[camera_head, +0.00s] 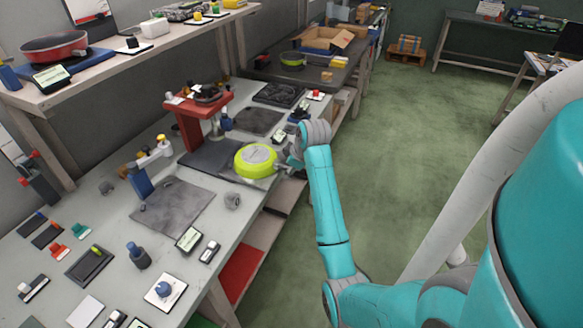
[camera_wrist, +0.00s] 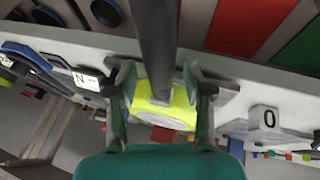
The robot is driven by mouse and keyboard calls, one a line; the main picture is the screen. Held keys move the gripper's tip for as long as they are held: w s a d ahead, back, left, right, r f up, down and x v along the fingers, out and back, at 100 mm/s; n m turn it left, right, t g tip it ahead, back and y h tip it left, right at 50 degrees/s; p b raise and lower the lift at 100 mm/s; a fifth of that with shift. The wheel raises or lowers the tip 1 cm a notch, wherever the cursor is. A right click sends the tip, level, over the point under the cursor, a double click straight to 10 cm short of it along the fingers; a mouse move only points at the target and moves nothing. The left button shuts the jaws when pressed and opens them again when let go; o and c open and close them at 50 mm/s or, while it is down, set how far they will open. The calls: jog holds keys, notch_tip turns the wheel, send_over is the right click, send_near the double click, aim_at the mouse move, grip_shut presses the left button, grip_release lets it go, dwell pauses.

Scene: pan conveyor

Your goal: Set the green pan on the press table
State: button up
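The lime-green pan (camera_head: 255,160) is at the front edge of the left workbench, with its round grey underside facing my head camera. My gripper (camera_head: 288,160) is at the pan's right side, where the handle is. In the wrist view the dark handle runs between the fingers of my gripper (camera_wrist: 160,82), and part of the green pan (camera_wrist: 150,104) shows beyond it. The fingers look closed on the handle, though the contact is partly hidden. The red press (camera_head: 190,122) stands behind the pan, over a dark flat plate (camera_head: 207,156).
A grey mat (camera_head: 172,207) lies left of the pan, and a dark mat (camera_head: 258,121) lies behind it. Small blocks and label cards crowd the bench front. A red pan (camera_head: 55,47) sits on the upper shelf. Another green pan (camera_head: 293,60) stands farther back. The floor at right is open.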

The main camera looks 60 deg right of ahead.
jog(key=v, duration=0.7)
jog(key=shift+r, duration=0.2)
jog(key=shift+s+a, duration=0.1)
jog(key=shift+s, duration=0.05)
jog(key=w+a+f+t, duration=0.2)
jog(key=a+f, duration=1)
jog(key=a, duration=0.1)
jog(key=s+a+f+m+t, duration=0.1)
jog(key=s+a+f, duration=0.2)
jog(key=a, duration=0.4)
jog(key=s+a+f+m+t, duration=0.1)
jog(key=s+a+f, duration=0.2)
jog(key=a, duration=0.4)
jog(key=s+a+r+t, duration=0.2)
jog(key=s+a+t, duration=0.1)
jog(key=s+a, duration=0.8)
jog(key=s+a+r+t+y, duration=0.2)
jog(key=s+a+r, duration=0.3)
jog(key=s+r, duration=0.5)
jog(key=shift+s+r+t+y, duration=0.25)
jog(key=shift+s+t+y, duration=0.2)
jog(key=shift+s, duration=0.8)
